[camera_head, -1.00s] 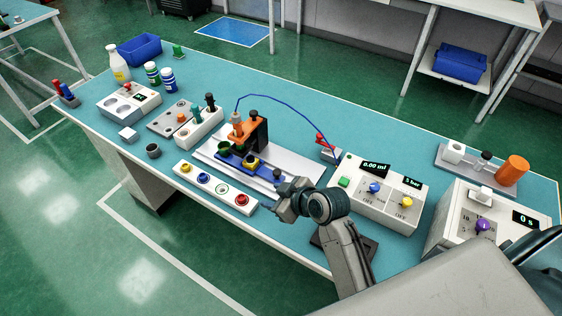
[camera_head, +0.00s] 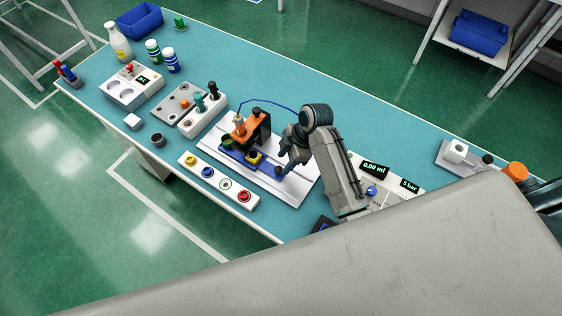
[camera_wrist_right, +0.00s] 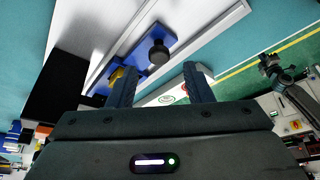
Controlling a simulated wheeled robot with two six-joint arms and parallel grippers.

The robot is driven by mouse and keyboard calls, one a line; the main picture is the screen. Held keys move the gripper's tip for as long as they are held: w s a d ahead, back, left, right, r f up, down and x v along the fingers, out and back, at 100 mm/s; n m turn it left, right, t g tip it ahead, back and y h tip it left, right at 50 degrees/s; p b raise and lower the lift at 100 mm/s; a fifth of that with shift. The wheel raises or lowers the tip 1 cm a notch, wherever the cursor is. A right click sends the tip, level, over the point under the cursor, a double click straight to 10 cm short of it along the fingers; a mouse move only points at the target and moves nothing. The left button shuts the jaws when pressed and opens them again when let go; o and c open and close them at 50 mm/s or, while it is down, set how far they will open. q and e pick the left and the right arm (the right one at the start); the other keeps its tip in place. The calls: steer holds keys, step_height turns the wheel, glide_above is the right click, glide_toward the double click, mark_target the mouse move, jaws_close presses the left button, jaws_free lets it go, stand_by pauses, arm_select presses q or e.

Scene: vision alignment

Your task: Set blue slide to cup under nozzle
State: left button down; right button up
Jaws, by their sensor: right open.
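The blue slide (camera_head: 240,161) lies on the white base (camera_head: 290,190) of the dosing station, with a green cup (camera_head: 227,143) and a yellow cup (camera_head: 254,156) on it. An orange bracket (camera_head: 250,125) with the nozzle stands above its left part. I cannot tell which cup is exactly under the nozzle. My right gripper (camera_head: 284,164) is at the slide's right end. In the right wrist view, its two fingers (camera_wrist_right: 163,85) are apart, and the slide's black knob (camera_wrist_right: 158,50) shows just beyond them, between them in the picture. My left gripper is not seen.
A white button panel (camera_head: 218,183) lies in front of the station. A control box with displays (camera_head: 385,178) is to the right, partly behind my arm. A blue hose (camera_head: 268,103) runs behind the bracket. A white two-well device (camera_head: 133,88) and bottles stand to the left.

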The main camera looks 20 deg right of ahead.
mark_target(279, 169)
steer(key=x, duration=0.3)
steer(key=shift+f+p, duration=0.2)
steer(key=shift+p, duration=0.15)
steer(key=shift+a+f, duration=0.1)
steer(key=shift+f, duration=0.15)
steer(key=shift+c, duration=1.1)
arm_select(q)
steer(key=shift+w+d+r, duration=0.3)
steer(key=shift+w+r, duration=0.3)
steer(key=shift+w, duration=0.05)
arm_select(e)
jaws_close()
